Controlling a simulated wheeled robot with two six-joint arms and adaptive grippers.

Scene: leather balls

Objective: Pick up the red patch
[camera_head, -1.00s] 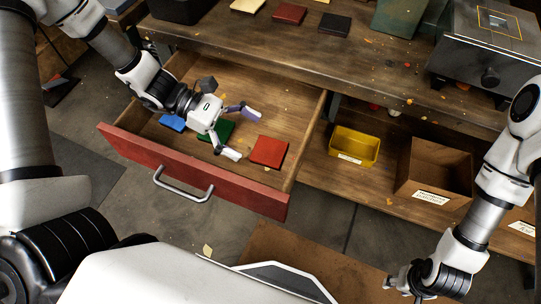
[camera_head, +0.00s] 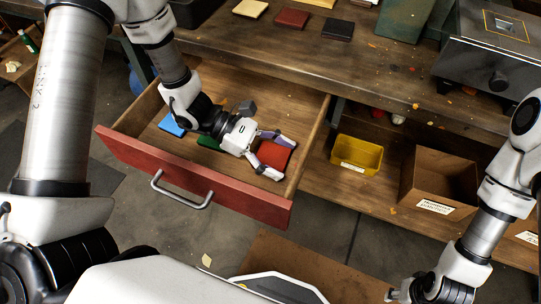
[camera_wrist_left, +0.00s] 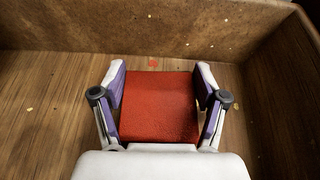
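The red patch (camera_head: 273,154) is a flat square lying in the open drawer (camera_head: 190,184), near its right side. My left gripper (camera_head: 277,156) reaches down into the drawer with its two fingers on either side of the patch. In the left wrist view the patch (camera_wrist_left: 160,105) lies between the two fingers (camera_wrist_left: 160,98), with the fingers close to its side edges. Whether they touch it is hard to tell. A blue patch (camera_head: 172,125) and a green patch (camera_head: 208,143) lie to the left, partly hidden by my left arm. My right gripper (camera_head: 405,294) is at the bottom right, its fingertips unclear.
The drawer walls stand close around my left gripper. A yellow bin (camera_head: 357,155) and a cardboard box (camera_head: 437,180) stand on the shelf to the right. Several patches, including a dark red one (camera_head: 292,18), lie on the workbench (camera_head: 250,45) above.

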